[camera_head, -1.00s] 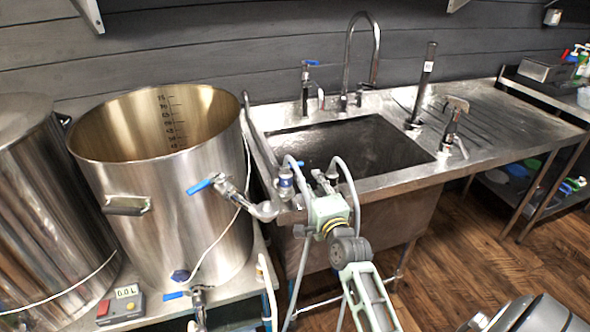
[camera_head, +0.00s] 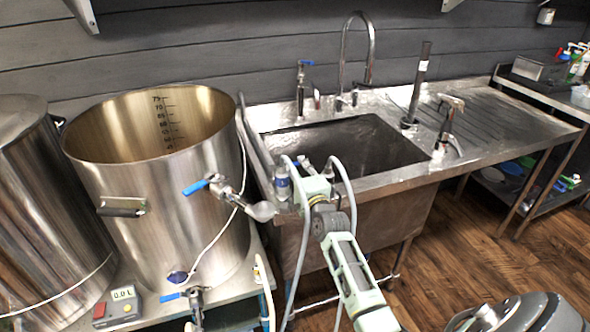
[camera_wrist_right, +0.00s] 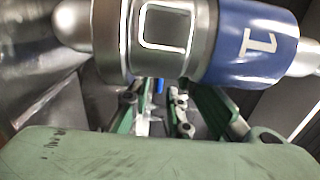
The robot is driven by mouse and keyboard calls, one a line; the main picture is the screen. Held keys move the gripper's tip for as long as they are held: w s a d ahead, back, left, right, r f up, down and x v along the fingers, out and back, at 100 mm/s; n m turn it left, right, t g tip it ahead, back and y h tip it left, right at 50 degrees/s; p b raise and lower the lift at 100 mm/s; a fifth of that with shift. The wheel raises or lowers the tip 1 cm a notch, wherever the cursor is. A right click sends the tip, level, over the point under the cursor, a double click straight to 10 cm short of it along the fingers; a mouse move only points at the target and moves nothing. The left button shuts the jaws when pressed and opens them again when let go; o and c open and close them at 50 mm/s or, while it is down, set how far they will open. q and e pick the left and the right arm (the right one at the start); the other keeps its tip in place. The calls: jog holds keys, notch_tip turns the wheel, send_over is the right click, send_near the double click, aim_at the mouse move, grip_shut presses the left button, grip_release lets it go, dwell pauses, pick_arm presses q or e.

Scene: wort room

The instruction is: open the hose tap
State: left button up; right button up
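A slim tap with a blue lever (camera_head: 302,64) stands upright at the back left corner of the sink; I take it for the hose tap. Its lever points to the side. My right gripper (camera_head: 306,164) is over the front left part of the sink, well apart from this tap. In the right wrist view the green fingers of the right gripper (camera_wrist_right: 155,102) look spread, with nothing held between them. A small blue spot (camera_wrist_right: 159,85) shows beyond them, too small to name. My left gripper is not in view.
A tall swan-neck faucet (camera_head: 371,55) stands right of the slim tap. A black upright tube (camera_head: 419,80) and a spray-like fitting (camera_head: 446,120) stand at the sink's right. A large steel kettle (camera_head: 165,200) with blue-handled valves is close on the left. The sink basin (camera_head: 365,150) is largely free.

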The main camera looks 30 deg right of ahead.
grip_shut()
jog(key=shift+w+d+n+t+y+b, duration=0.15)
jog(key=shift+d+n+t+y+b, duration=0.2)
jog(key=shift+y+b, duration=0.4)
jog(key=shift+w+a+n+y+b, duration=0.1)
jog(key=shift+w+n+y+b, duration=0.1)
jog(key=shift+n+y+b, duration=0.45)
jog(key=shift+o, duration=1.5)
grip_release()
